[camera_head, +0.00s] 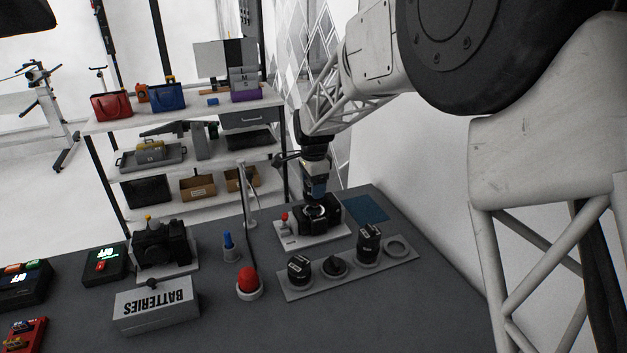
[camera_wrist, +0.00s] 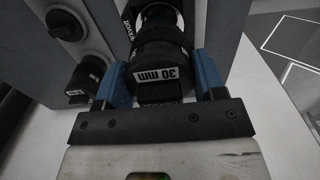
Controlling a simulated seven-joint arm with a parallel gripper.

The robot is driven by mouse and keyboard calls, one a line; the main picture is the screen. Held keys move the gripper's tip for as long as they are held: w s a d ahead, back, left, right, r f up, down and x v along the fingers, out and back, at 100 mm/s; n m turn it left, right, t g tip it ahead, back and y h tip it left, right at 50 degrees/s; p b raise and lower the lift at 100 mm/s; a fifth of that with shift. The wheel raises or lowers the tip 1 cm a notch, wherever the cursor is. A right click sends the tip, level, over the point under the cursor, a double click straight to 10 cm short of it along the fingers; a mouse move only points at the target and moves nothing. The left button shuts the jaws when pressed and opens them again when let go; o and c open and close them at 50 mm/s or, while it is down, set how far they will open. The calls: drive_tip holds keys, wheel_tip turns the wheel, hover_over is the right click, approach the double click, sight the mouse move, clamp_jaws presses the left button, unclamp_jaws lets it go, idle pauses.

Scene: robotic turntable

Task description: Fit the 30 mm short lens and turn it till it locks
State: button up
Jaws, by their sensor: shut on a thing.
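The 30 mm short lens (camera_wrist: 165,50) is a black cylinder with a white "30 mm" label. My gripper (camera_wrist: 155,88) is shut on it, with one blue finger on each side. In the head view my gripper (camera_head: 316,188) points down just above the black camera body (camera_head: 332,212), whose pale mount ring (camera_head: 317,212) shows. The held lens is hard to make out there. In the wrist view the pale ring shows partly beyond the lens. I cannot tell whether lens and mount touch.
A grey lens rack (camera_head: 318,282) in front holds dark lenses or caps, with an empty ring (camera_head: 397,247) at its right end. A thin post (camera_head: 246,195), red button (camera_head: 249,281) and batteries box (camera_head: 155,305) stand further left.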

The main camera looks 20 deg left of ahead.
drive_tip(key=shift+f, duration=0.95)
drive_tip(key=shift+f, duration=0.85)
idle(3.7)
drive_tip(key=shift+m, duration=0.3)
drive_tip(key=shift+m, duration=1.3)
drive_tip(key=shift+f+m, duration=0.1)
drive_tip(key=shift+m, duration=1.5)
